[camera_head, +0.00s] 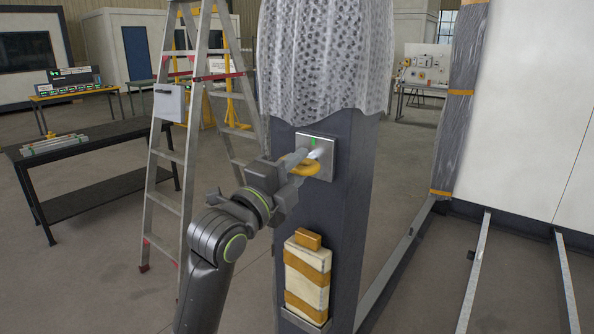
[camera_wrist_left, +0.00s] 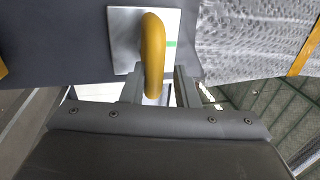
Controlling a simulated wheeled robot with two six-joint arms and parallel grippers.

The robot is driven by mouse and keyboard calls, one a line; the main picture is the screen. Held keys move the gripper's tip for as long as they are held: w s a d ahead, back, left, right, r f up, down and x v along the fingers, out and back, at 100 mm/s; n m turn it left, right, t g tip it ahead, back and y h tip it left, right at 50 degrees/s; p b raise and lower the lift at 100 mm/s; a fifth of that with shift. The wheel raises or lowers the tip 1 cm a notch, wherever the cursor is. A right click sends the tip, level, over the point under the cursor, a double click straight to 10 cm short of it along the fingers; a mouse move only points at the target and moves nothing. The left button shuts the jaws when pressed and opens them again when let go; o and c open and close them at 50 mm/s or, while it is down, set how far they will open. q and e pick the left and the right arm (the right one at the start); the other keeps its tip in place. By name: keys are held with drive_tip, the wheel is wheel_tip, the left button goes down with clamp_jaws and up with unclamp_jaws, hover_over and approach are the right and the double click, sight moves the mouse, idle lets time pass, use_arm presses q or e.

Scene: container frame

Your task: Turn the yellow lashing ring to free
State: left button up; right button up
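The yellow lashing ring (camera_head: 307,170) is on a square metal plate (camera_head: 327,160) on the dark post. A green mark (camera_head: 313,142) shows on the plate. My left gripper (camera_head: 302,160) is at the ring and hides part of it in the head view. In the left wrist view the ring (camera_wrist_left: 153,50) stands edge-on in front of the plate (camera_wrist_left: 124,40), and its near end lies between the two fingers of my left gripper (camera_wrist_left: 160,88). The fingers are apart, with a gap visible on the right side of the ring. My right gripper is not in view.
Grey perforated wrap (camera_head: 325,60) covers the post above the plate. A strapped package (camera_head: 307,275) sits on a ledge low on the post. A stepladder (camera_head: 165,160) stands behind my left arm. A dark table (camera_head: 90,140) is at the left.

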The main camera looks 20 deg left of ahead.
use_arm(q)
drive_tip(key=shift+o, duration=0.7)
drive_tip(key=shift+w+f, duration=0.25)
drive_tip(key=shift+w, duration=0.1)
drive_tip(key=p+v, duration=1.1)
drive_tip(key=v, duration=0.6)
drive_tip(key=shift+s, duration=0.3)
drive_tip(key=shift+r, duration=0.1)
